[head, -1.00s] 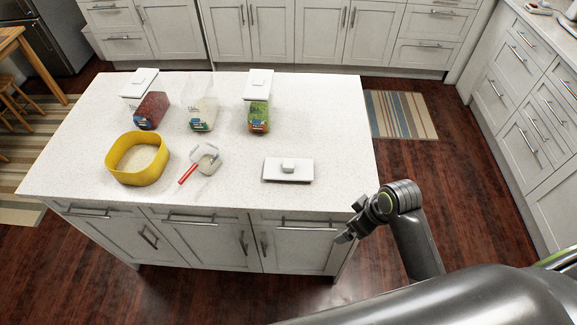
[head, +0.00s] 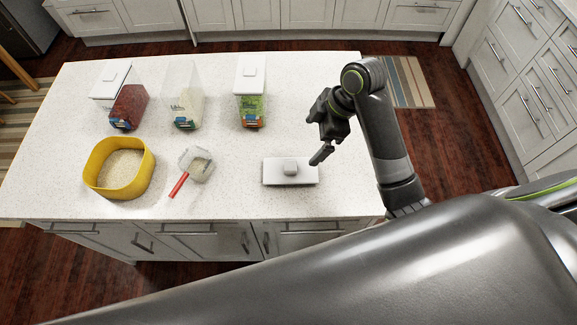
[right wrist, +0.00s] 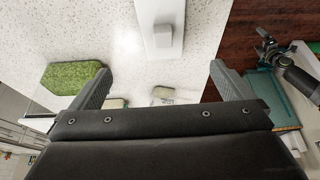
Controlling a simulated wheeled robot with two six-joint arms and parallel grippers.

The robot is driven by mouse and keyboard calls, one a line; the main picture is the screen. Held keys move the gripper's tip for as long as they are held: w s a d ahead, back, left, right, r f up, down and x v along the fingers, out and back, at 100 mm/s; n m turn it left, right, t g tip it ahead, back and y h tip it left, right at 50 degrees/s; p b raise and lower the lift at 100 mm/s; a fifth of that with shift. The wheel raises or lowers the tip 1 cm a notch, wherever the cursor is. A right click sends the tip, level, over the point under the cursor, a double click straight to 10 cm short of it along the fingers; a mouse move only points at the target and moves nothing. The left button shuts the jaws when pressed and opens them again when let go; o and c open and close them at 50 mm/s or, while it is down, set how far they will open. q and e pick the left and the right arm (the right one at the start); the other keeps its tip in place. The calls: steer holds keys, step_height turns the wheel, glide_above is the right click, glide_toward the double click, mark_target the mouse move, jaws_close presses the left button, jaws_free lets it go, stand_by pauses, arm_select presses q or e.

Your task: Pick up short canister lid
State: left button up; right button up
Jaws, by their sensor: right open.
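The white rectangular lid (head: 305,172) with a square knob lies flat near the front edge of the island counter (head: 232,198). It also shows at the top of the right wrist view (right wrist: 163,45). My right gripper (head: 321,132) is open and empty, above the counter just right of and behind the lid, not touching it. Its two spread fingers show in the right wrist view (right wrist: 160,87), with the lid beyond them. A dark gripper, probably my left one (right wrist: 268,48), shows over the floor at the right of that view; its jaws are too small to judge.
Behind stand a red-filled canister (head: 128,106), a clear canister without a lid (head: 183,100) and a green-filled canister (head: 251,108). A yellow bowl (head: 122,187) and a red-handled scoop (head: 179,184) lie left. The counter between scoop and lid is clear.

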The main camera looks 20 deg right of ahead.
mark_target(291, 165)
steer(key=b+x, duration=0.3)
steer(key=x, duration=0.1)
steer(key=b+x, duration=0.3)
steer(key=x, duration=0.1)
steer(key=shift+s+f, duration=0.15)
steer(key=shift+s, duration=0.05)
steer(key=shift+a+f, duration=0.15)
steer(key=shift+f, duration=0.05)
steer(key=shift+a+f+b, duration=0.25)
steer(key=shift+f+b, duration=0.3)
steer(key=shift+b, duration=0.15)
steer(key=x, duration=0.3)
steer(key=shift+a+p, duration=0.3)
steer(key=shift+p, duration=0.05)
steer(key=shift+w+a+f, duration=0.1)
steer(key=shift+a+f, duration=0.05)
steer(key=shift+f, duration=0.35)
steer(key=c, duration=1.1)
arm_select(q)
step_height(291, 165, down, 8)
steer(key=s, duration=0.1)
steer(key=shift+r, duration=0.15)
steer(key=shift+s+a, duration=0.1)
arm_select(e)
steer(key=shift+r, duration=0.1)
